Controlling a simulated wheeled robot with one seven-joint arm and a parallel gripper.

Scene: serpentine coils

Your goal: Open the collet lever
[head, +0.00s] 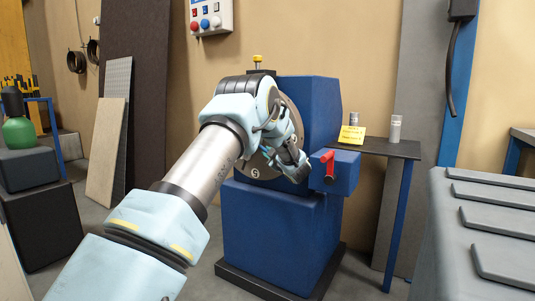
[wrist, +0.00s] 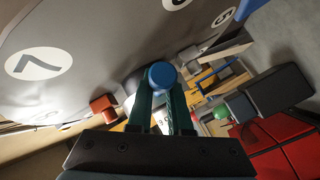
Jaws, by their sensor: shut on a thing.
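A round blue knob (wrist: 162,75) sits between the fingertips of my gripper (wrist: 163,93) in the wrist view. The two dark green fingers are shut on it. It looks like the end of the collet lever, but the rest of the lever is hidden. Beside it, the large grey disc (wrist: 75,40) with white number spots fills the upper left. In the head view my arm reaches to the front of this disc (head: 256,167) on the blue machine (head: 270,235), and hides much of it. The fingers and knob cannot be made out there.
A red lever (head: 329,167) stands on a blue box at the machine's right side, close to my wrist. A small table (head: 385,147) behind it bears a yellow note (head: 351,134) and a canister (head: 395,128). A grey ridged bench (head: 460,240) stands at right.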

